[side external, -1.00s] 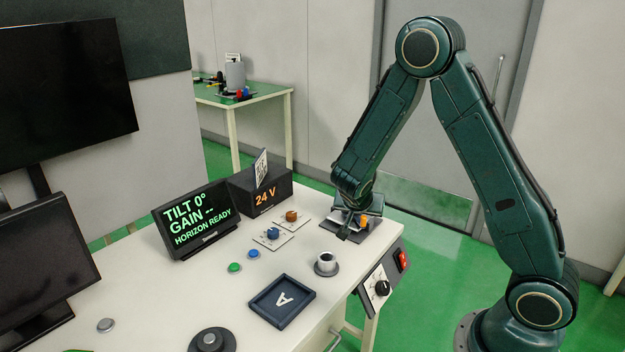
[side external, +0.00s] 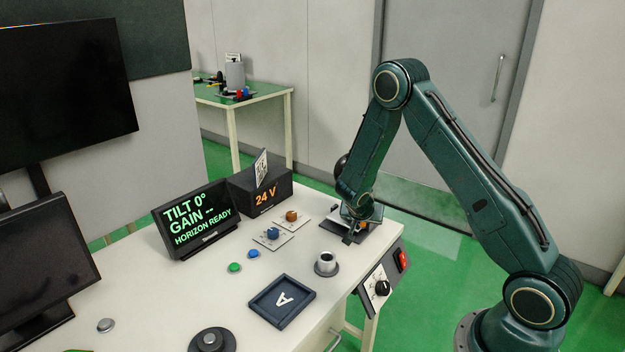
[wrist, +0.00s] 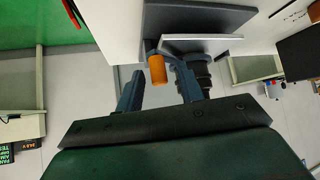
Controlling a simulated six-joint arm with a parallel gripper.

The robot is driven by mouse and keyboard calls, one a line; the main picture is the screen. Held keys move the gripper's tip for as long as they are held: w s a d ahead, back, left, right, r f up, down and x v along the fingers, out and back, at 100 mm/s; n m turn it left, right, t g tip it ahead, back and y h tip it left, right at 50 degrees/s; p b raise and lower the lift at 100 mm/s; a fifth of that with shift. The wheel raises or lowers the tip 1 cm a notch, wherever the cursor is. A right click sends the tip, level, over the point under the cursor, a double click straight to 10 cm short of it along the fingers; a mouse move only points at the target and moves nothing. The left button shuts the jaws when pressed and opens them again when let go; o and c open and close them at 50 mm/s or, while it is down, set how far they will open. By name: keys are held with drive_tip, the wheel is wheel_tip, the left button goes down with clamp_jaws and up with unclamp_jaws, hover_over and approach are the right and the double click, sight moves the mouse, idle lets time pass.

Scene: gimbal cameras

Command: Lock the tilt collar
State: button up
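My gripper (side external: 350,238) is low over the dark base plate (side external: 375,234) at the table's far right corner. It hides most of the device there in the side view. In the wrist view my gripper (wrist: 160,90) is open, its two fingers apart. A small orange cylinder (wrist: 157,68) lies just beyond and between the fingertips; I cannot tell whether either finger touches it. A dark ribbed part (wrist: 200,73) sits behind the right finger. I cannot tell for certain which part is the tilt collar. The display (side external: 197,220) reads TILT 0°, GAIN --, HORIZON READY.
A black 24 V box (side external: 262,190) stands behind the blue knob (side external: 272,233) and orange knob (side external: 292,216). A control panel (side external: 381,285) hangs at the table's right edge.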

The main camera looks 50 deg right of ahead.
clamp_jaws()
drive_tip(key=shift+w+a, duration=0.4)
drive_tip(key=shift+a, duration=0.1)
unclamp_jaws()
drive_tip(key=v, duration=1.3)
drive_tip(key=shift+s+a+r, duration=0.15)
drive_tip(key=shift+a+r, duration=0.05)
drive_tip(key=shift+r, duration=0.05)
drive_tip(key=shift+r, duration=0.1)
idle(0.4)
